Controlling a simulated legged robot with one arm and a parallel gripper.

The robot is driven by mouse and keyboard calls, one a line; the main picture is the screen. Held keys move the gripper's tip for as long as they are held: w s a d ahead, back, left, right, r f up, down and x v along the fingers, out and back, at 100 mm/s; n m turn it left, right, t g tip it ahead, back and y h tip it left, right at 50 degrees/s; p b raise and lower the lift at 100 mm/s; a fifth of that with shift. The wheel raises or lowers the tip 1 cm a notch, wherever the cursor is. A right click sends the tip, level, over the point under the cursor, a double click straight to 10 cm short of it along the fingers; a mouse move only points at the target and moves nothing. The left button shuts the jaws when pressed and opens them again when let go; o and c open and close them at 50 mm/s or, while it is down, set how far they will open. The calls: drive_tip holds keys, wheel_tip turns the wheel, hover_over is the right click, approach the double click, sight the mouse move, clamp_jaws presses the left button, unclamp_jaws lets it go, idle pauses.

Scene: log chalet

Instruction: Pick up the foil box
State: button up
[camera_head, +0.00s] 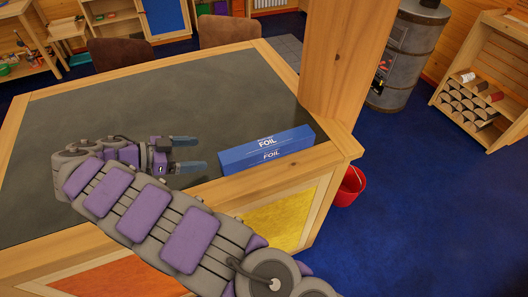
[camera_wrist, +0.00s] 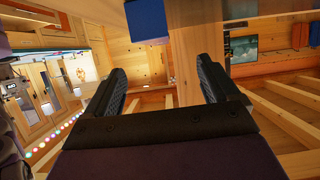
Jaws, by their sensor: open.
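The blue foil box (camera_head: 267,149) lies flat near the front right edge of the dark-topped wooden table (camera_head: 110,110), next to the wooden post. Its white lettering reads FOIL. My gripper (camera_head: 190,154) is just left of the box, above the table, with its two fingers apart and pointing right toward it. Nothing is between the fingers. In the wrist view my gripper (camera_wrist: 168,88) also shows open and empty. A blue shape (camera_wrist: 147,18) shows at the top of the wrist view; I cannot tell whether it is the box.
A thick wooden post (camera_head: 345,60) rises at the table's right corner, close behind the box. Two brown chairs (camera_head: 118,52) stand at the far side. A red bucket (camera_head: 349,187) is on the blue floor to the right. The table's left and middle are clear.

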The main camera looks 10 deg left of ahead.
drive_tip(key=b, duration=0.2)
approach(249, 149)
drive_tip(key=shift+v, duration=1.15)
drive_tip(key=shift+d+f, duration=0.25)
drive_tip(key=shift+w+d+f+b, duration=0.15)
drive_tip(key=shift+w+f+b, duration=0.35)
drive_tip(key=shift+f+b, duration=0.15)
drive_tip(key=x, duration=0.4)
drive_tip(key=shift+d+r, duration=0.15)
drive_tip(key=shift+d, duration=0.25)
drive_tip(key=shift+w+d, duration=0.15)
drive_tip(key=shift+d, duration=0.35)
drive_tip(key=shift+w+d+f+b, duration=0.25)
drive_tip(key=shift+w+f+b, duration=0.05)
drive_tip(key=shift+w, duration=0.1)
drive_tip(key=x, duration=0.2)
drive_tip(key=shift+w+d, duration=0.3)
drive_tip(key=shift+d, duration=0.6)
drive_tip(key=shift+c, duration=0.9)
drive_tip(key=shift+a, duration=0.45)
drive_tip(key=c, duration=0.6)
drive_tip(key=shift+d, duration=0.25)
drive_tip(key=c, duration=0.4)
